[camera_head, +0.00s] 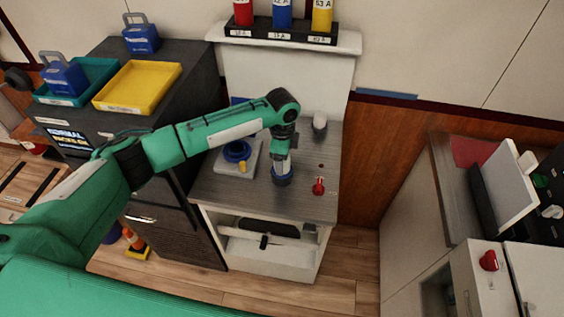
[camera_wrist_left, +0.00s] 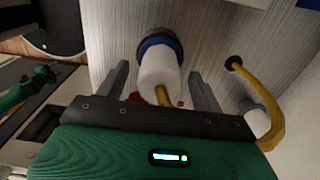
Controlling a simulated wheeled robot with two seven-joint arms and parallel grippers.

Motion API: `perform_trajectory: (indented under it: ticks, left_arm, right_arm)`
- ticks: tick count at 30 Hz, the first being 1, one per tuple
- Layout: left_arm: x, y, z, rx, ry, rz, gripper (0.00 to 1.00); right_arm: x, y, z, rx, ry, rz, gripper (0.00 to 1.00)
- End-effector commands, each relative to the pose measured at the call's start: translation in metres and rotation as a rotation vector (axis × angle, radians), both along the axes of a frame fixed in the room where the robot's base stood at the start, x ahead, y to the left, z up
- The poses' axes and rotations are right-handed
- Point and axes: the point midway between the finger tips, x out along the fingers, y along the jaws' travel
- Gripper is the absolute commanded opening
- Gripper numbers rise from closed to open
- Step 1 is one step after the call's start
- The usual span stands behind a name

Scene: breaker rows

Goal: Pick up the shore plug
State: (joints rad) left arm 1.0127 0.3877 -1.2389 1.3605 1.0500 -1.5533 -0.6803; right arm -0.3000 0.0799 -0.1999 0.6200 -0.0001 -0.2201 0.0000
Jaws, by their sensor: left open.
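The shore plug (camera_wrist_left: 158,68) is a white cylinder with a dark blue ring at its far end and a yellow cable at its near end. In the left wrist view it lies between the two fingers of my left gripper (camera_wrist_left: 160,86), which is open, with a gap visible on each side. In the head view the blue ring of the plug (camera_head: 282,179) shows on the grey counter (camera_head: 222,203), directly below my left gripper (camera_head: 281,164), which hides most of it. My right gripper is not in view.
A blue round socket (camera_head: 237,151) on a light plate stands left of the plug. A red knob (camera_head: 318,186) is close on the right, and a small white cylinder (camera_head: 320,122) stands behind. A yellow cable (camera_wrist_left: 268,100) curves at the right. The counter's front is clear.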

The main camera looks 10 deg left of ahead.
Motion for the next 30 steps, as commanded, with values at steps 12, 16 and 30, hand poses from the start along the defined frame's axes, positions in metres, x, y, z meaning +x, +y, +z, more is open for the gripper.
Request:
perform_trajectory:
  ticks: [12,16,30]
  left_arm:
    - [-0.0002,0.0003,-0.0125,0.001,0.0,-0.001,0.56]
    - [-0.0002,0.0003,-0.0122,0.001,0.0,-0.001,0.31]
    - [0.0005,-0.0001,-0.0073,-0.001,-0.002,-0.001,0.06]
  right_arm:
    - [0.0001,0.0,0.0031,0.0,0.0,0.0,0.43]
    - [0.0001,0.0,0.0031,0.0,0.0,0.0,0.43]
    - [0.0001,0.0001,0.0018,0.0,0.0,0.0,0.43]
